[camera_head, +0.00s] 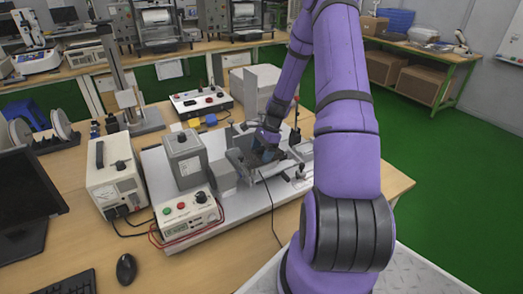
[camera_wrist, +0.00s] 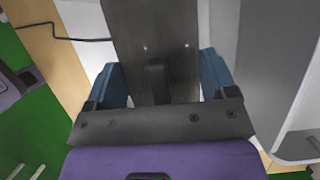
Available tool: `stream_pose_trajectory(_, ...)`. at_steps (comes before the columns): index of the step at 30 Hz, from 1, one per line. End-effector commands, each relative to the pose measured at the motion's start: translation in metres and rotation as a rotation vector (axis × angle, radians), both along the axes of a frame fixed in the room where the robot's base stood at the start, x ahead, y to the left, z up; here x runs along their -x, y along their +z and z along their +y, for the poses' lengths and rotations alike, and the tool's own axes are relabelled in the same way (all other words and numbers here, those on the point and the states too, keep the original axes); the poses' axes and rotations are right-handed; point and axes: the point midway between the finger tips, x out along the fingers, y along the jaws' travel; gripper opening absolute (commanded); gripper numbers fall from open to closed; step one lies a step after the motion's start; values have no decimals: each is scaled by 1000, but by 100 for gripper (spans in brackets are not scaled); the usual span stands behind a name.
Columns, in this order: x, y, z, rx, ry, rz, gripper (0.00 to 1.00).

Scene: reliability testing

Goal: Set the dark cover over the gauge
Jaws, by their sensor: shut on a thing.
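The dark cover (camera_wrist: 150,35) fills the upper middle of the wrist view as a flat dark grey panel with two small bright spots and a raised block. My gripper (camera_wrist: 160,85) has its blue fingers on either side of it, shut on it. In the head view my gripper (camera_head: 264,150) is low over the equipment on the white board, beside grey metal parts. I cannot pick out the gauge with certainty. My gripper and arm hide part of that area.
The white board (camera_head: 232,208) carries a grey box (camera_head: 185,158) and a red-and-green-button unit (camera_head: 187,218). A meter box (camera_head: 116,178) stands left. A black cable (camera_head: 272,205) hangs toward the front edge. A large grey housing (camera_wrist: 280,65) stands close to the right finger.

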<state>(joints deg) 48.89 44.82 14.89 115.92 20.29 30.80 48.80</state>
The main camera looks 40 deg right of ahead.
Motion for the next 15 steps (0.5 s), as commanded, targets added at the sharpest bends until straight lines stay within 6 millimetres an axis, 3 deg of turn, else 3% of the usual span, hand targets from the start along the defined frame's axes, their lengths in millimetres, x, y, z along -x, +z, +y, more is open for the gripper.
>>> stream_pose_trajectory(3,0,-3,0,0,0,0,55)
stream_pose_trajectory(4,0,-3,0,0,1,0,81)
stream_pose_trajectory(6,0,-3,0,0,1,0,97)
stream_pose_trajectory(7,0,-3,0,0,1,0,100)
stream_pose_trajectory(15,0,-1,0,0,1,0,100)
